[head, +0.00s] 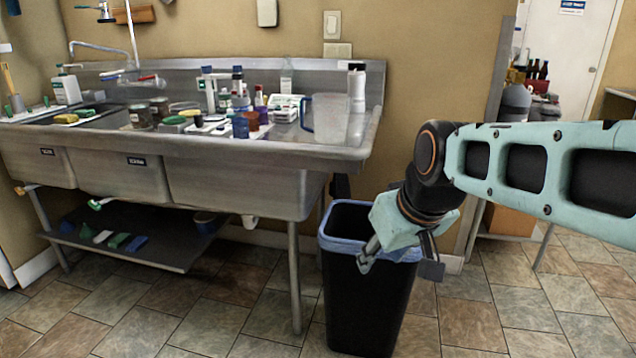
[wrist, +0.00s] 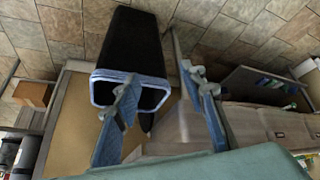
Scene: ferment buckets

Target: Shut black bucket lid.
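The black bucket (head: 365,305) stands upright on the tiled floor beside the sink's right end. A blue liner shows around its rim. It also shows in the wrist view (wrist: 135,42), with its dark mouth uncovered. I see no separate lid on it in either view. My gripper (head: 398,262) is at the bucket's upper right and hides part of its rim. In the wrist view, the two fingers of my gripper (wrist: 162,98) are spread apart with nothing held between them. One finger overlaps the bucket's rim; I cannot tell whether it touches.
The steel sink (head: 250,180) is left of the bucket, with bottles, cups and a clear pitcher (head: 330,118) on it. A low shelf (head: 130,245) is under the sink. The wall is close behind the bucket. The floor in front is clear.

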